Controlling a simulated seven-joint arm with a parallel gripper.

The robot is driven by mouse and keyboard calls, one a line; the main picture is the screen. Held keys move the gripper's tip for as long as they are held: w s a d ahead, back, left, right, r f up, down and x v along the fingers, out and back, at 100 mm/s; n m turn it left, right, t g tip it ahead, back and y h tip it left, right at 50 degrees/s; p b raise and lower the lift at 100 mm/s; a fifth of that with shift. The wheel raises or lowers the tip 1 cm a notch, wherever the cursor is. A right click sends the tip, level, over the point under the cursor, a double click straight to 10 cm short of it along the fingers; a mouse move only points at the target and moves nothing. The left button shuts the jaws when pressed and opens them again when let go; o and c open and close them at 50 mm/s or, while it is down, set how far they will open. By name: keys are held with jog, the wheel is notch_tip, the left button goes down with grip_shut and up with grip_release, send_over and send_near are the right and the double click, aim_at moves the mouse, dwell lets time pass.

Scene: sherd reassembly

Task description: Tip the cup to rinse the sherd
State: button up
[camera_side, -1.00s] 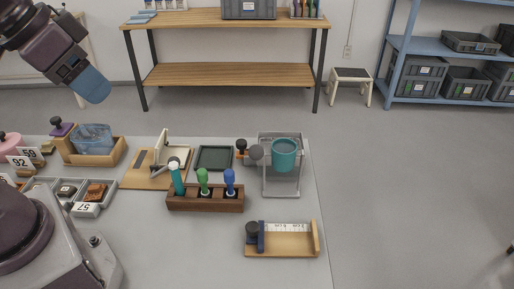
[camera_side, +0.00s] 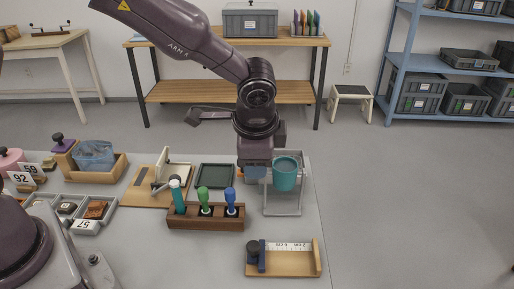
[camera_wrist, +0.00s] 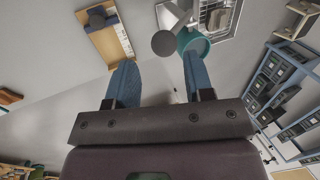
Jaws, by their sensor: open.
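The teal cup (camera_side: 287,174) hangs upright in a clear stand (camera_side: 283,213) at the table's right side. It also shows in the wrist view (camera_wrist: 204,47), partly behind a finger. My gripper (camera_side: 256,176) is just left of the cup, fingers pointing down. In the wrist view my two blue fingers (camera_wrist: 160,62) are apart with nothing held between them. A grey round knob (camera_wrist: 165,43) lies beside the cup, near the fingertips. In the side view my gripper hides the knob. A grid (camera_wrist: 218,14) shows in the stand; I cannot make out a sherd there.
A wooden block with teal, green and blue handled tools (camera_side: 206,215) stands left of the stand. A dark green tray (camera_side: 215,176) lies behind it. A ruler fixture (camera_side: 284,262) sits in front. Brown sherds (camera_side: 96,210) lie in a grey tray at left.

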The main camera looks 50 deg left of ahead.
jog(key=shift+w+x, duration=0.15)
jog(key=shift+x, duration=1.3)
jog(key=shift+w+x, duration=0.1)
jog(key=shift+x, duration=1.35)
jog(key=shift+w+a+r+g+h, duration=0.55)
jog(key=shift+w+a+r, duration=0.2)
jog(key=shift+a+r, duration=0.15)
jog(key=shift+w+a+r+g+h, duration=0.25)
jog(key=shift+w+a, duration=0.25)
jog(key=shift+w+a+r+g+h, duration=0.2)
jog(key=shift+w+a+r, duration=0.1)
jog(key=shift+w+a, duration=0.2)
jog(key=w+a+r+g+h, duration=0.2)
jog(key=w+a+r, duration=0.2)
jog(key=w, duration=0.1)
jog(key=shift+a+r, duration=0.2)
jog(key=shift+a, duration=0.15)
jog(key=shift+s+r, duration=0.1)
jog(key=shift+r, duration=0.05)
